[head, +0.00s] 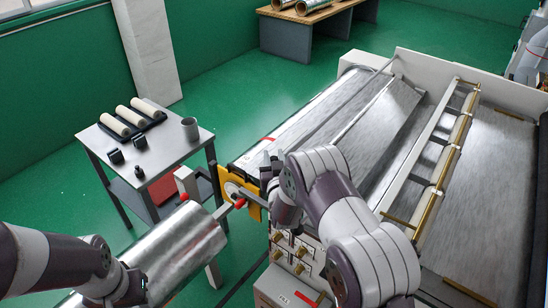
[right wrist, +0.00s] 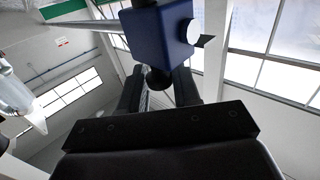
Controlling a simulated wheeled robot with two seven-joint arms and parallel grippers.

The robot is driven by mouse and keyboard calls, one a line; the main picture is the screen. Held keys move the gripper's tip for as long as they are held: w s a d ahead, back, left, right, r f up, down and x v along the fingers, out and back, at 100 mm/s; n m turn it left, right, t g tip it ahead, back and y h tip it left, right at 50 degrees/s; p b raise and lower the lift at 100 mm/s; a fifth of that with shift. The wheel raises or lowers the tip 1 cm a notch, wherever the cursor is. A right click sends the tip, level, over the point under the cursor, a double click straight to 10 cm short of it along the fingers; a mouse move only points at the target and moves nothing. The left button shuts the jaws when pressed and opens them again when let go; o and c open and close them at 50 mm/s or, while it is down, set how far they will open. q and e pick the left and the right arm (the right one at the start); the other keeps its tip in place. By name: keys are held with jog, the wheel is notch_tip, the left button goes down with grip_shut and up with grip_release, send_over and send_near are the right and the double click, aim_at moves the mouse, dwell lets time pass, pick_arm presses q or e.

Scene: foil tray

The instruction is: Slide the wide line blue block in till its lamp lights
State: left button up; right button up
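The blue block (right wrist: 162,35) shows in the right wrist view, just past my right fingertips, with a round black knob on its near side. My right gripper (right wrist: 159,84) has one finger on each side of this knob, close against it, and looks shut on it. In the head view my right gripper (head: 268,172) is mostly hidden by its own arm, by the yellow plate at the machine's near left corner. The block and any lamp cannot be made out there. My left arm's dark end (head: 128,288) is at the lower left; its fingers cannot be made out.
A large foil roll (head: 180,250) lies in front of the machine (head: 345,110). Brass fittings (head: 293,248) sit on the machine's front, below my right arm. A side table (head: 165,155) at left holds pale rollers (head: 130,117) and a grey cup (head: 190,128). Green floor is free behind it.

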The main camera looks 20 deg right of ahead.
jog(key=shift+w, duration=0.1)
grip_shut()
jog(key=w+d+b, duration=0.1)
jog(key=d+b, duration=0.1)
jog(key=b, duration=0.1)
jog(key=shift+w+d+f, duration=0.1)
jog(key=shift+w+f, duration=0.05)
jog(key=shift+w, duration=0.2)
jog(key=shift+w+d+r, duration=0.1)
jog(key=shift+d+r, duration=0.05)
jog(key=shift+r, duration=0.05)
jog(key=shift+o, duration=2.1)
grip_release()
jog(key=s+a+b, duration=0.1)
jog(key=s+b, duration=0.2)
jog(key=s, duration=0.4)
jog(key=shift+s, duration=0.4)
